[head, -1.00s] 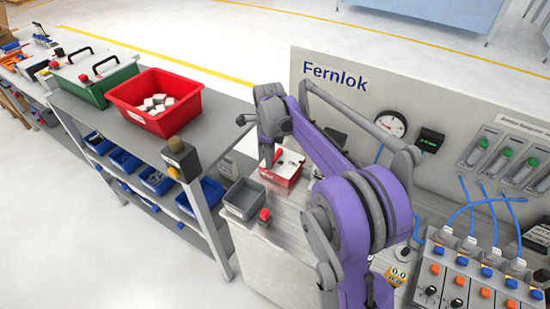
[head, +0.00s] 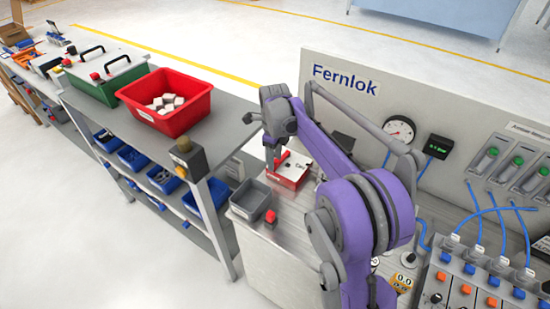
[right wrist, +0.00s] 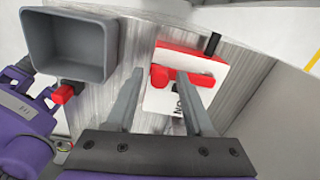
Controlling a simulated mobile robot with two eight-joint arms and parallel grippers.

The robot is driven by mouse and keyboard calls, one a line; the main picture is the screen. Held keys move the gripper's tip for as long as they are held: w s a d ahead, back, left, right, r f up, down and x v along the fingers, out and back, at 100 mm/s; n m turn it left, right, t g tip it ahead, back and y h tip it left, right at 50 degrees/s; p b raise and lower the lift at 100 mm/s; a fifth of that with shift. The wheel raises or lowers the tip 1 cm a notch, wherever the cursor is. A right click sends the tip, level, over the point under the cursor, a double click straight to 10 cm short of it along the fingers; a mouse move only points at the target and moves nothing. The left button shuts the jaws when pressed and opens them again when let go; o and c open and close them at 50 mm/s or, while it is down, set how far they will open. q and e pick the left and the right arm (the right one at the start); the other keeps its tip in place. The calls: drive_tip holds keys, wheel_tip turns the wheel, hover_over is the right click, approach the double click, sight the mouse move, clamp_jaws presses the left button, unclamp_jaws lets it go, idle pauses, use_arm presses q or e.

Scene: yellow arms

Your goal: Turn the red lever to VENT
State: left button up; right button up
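A small red and white box (head: 294,177) stands on the grey metal bench top, with a red lever (head: 281,160) on its white top. In the right wrist view the red lever (right wrist: 188,78) lies across the white plate, with partly hidden dark lettering below it. My right gripper (right wrist: 159,76), on a purple arm, is open. Its two grey fingers point at the lever and spread to either side of the lever's round hub end. I cannot tell whether they touch it. The gripper partly covers the box in the head view. My left gripper is not in view.
A Fernlok panel (head: 345,90) with a gauge (head: 399,129) stands behind. A shelf rack with a red crate (head: 167,122) is at left. Blue hoses hang at right.

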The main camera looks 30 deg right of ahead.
drive_tip(key=shift+r, duration=0.1)
wheel_tip(320, 180, up, 11)
drive_tip(key=shift+f+p, duration=0.2)
drive_tip(key=shift+p, duration=0.15)
idle(0.3)
drive_tip(key=shift+s, duration=0.1)
